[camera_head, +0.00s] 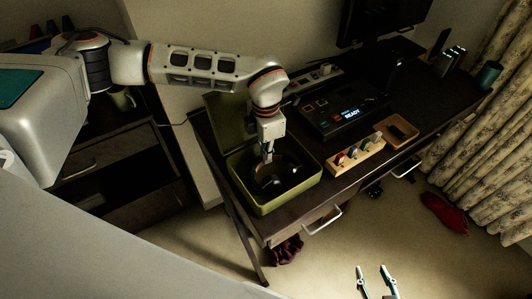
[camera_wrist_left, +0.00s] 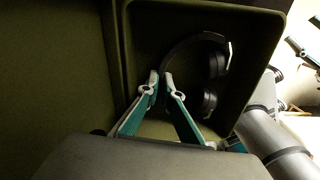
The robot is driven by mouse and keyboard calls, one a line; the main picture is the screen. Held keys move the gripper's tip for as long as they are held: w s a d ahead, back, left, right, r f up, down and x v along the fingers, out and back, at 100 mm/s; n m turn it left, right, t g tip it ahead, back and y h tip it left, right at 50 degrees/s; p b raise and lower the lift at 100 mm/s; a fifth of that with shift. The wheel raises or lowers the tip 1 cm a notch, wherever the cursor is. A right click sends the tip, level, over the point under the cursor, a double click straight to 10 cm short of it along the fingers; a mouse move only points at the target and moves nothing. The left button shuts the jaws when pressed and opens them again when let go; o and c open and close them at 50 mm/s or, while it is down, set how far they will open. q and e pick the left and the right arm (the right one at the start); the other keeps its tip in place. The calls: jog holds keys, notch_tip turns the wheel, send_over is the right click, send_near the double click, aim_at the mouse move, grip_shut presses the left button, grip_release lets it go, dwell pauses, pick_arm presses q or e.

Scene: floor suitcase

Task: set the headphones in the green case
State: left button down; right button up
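The green case (camera_head: 266,207) stands open on the dark desk, with its lid (camera_head: 228,120) raised at the back. The dark headphones (camera_head: 291,171) are inside the case's lower half, low in it. They also show in the left wrist view (camera_wrist_left: 213,64), with both ear cups to the right. My left gripper (camera_head: 268,157) reaches down into the case. In the left wrist view its fingertips (camera_wrist_left: 161,80) are close together around the headband, whose middle lies between them. Whether the headphones touch the case floor is unclear. My right gripper (camera_head: 377,270) is open and empty, low over the floor, away from the desk.
A black device with a lit display (camera_head: 345,114) and a wooden block with several knobs (camera_head: 355,156) stand right of the case. A brown tray (camera_head: 401,129) lies beyond. A drawer handle (camera_head: 322,221) sticks out in front. A red item (camera_head: 443,211) lies on the floor.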

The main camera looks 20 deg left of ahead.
pick_arm(q)
jog(key=c, duration=2.2)
grip_release()
jog(key=shift+f, duration=0.1)
jog(key=shift+c, duration=0.2)
notch_tip(320, 180, up, 12)
